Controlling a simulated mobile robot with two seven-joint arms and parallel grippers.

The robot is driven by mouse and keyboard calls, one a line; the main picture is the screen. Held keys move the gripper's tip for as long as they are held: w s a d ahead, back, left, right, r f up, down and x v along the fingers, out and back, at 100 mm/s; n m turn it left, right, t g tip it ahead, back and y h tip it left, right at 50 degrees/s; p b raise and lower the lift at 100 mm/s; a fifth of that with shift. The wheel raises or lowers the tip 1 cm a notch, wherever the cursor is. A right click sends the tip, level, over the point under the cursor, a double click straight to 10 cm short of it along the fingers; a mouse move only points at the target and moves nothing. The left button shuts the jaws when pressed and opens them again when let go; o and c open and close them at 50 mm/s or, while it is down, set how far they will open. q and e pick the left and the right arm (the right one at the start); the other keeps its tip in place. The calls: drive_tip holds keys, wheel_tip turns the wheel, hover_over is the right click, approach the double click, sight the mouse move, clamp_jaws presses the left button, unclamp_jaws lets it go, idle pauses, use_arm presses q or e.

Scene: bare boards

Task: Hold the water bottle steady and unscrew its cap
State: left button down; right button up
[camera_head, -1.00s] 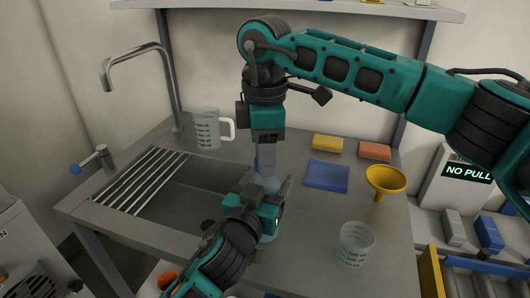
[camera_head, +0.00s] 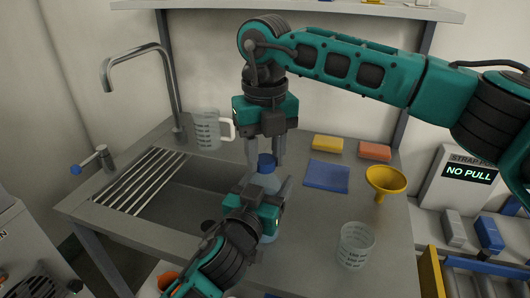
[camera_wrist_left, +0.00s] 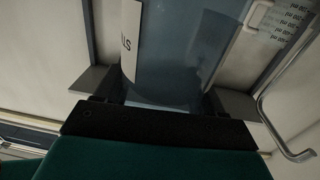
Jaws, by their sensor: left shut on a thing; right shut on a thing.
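The water bottle (camera_head: 266,182) stands upright at the front of the counter, translucent blue with a blue cap (camera_head: 267,161) on top. My left gripper (camera_head: 267,187) is shut around the bottle's body from the front; the lower part is partly hidden behind it. In the left wrist view the bottle (camera_wrist_left: 180,50) fills the space between the fingers, with a white label strip at its left. My right gripper (camera_head: 266,155) comes down from above, its two fingers on either side of the cap, shut on it. The cap sits at the bottle's top.
A clear measuring jug (camera_head: 207,130) stands behind left, near the faucet (camera_head: 165,75) and sink. A blue cloth (camera_head: 328,176), yellow sponge (camera_head: 328,144), orange sponge (camera_head: 374,151), yellow funnel (camera_head: 385,181) and clear beaker (camera_head: 355,245) are on the right. A shelf (camera_head: 300,8) is above.

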drive_tip(key=n, duration=0.5)
drive_tip(key=shift+n, duration=0.3)
drive_tip(key=n, duration=0.3)
drive_tip(key=shift+n, duration=0.3)
drive_tip(key=n, duration=0.3)
drive_tip(key=shift+n, duration=0.3)
drive_tip(key=n, duration=0.3)
drive_tip(key=shift+n, duration=0.4)
drive_tip(key=n, duration=0.8)
drive_tip(key=shift+n, duration=0.4)
drive_tip(key=n, duration=0.3)
drive_tip(key=shift+r+n, duration=0.1)
drive_tip(key=shift+n, duration=0.2)
drive_tip(key=n, duration=0.3)
drive_tip(key=shift+n, duration=0.4)
